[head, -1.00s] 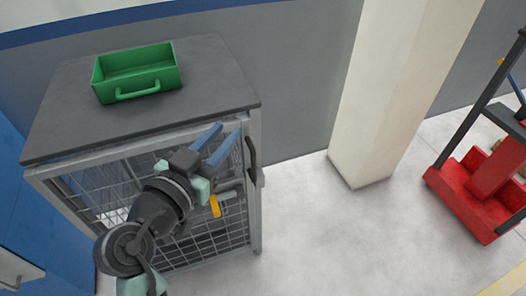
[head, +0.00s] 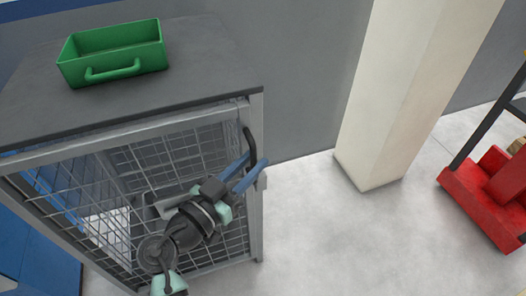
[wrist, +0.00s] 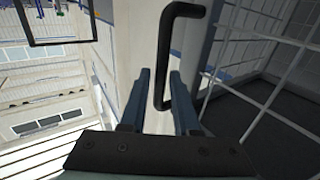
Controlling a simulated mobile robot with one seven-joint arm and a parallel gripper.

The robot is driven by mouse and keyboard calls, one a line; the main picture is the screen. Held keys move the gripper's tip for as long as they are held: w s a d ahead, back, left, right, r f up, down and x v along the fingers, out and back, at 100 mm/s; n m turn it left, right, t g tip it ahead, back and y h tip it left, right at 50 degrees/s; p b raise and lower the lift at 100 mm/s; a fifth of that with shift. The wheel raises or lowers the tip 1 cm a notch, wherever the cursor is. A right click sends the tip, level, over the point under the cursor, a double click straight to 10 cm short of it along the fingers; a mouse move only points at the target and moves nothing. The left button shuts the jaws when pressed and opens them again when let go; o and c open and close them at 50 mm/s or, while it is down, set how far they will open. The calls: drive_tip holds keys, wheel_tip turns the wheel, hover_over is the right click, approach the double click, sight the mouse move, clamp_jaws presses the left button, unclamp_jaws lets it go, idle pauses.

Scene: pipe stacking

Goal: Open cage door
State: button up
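The cage (head: 130,108) is a grey metal frame with mesh walls and a dark flat top. Its mesh front door (head: 215,240) appears shut. A black bar handle (head: 247,143) stands upright near the front's right edge. My gripper (head: 255,162), with blue fingers, is at the handle's lower part. In the wrist view, the handle (wrist: 166,50) runs down between the two fingers of my gripper (wrist: 163,75). The fingers are apart, with a gap around the bar, so the gripper looks open. My arm hides part of the mesh front.
A green open bin (head: 113,50) with a handle sits on the cage top. A cream pillar (head: 405,95) stands to the right, and a red wheeled cart (head: 475,205) farther right. The grey floor (head: 325,240) between cage and pillar is clear.

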drive_tip(key=shift+x, duration=2.1)
clamp_jaws()
drive_tip(key=shift+a, duration=0.1)
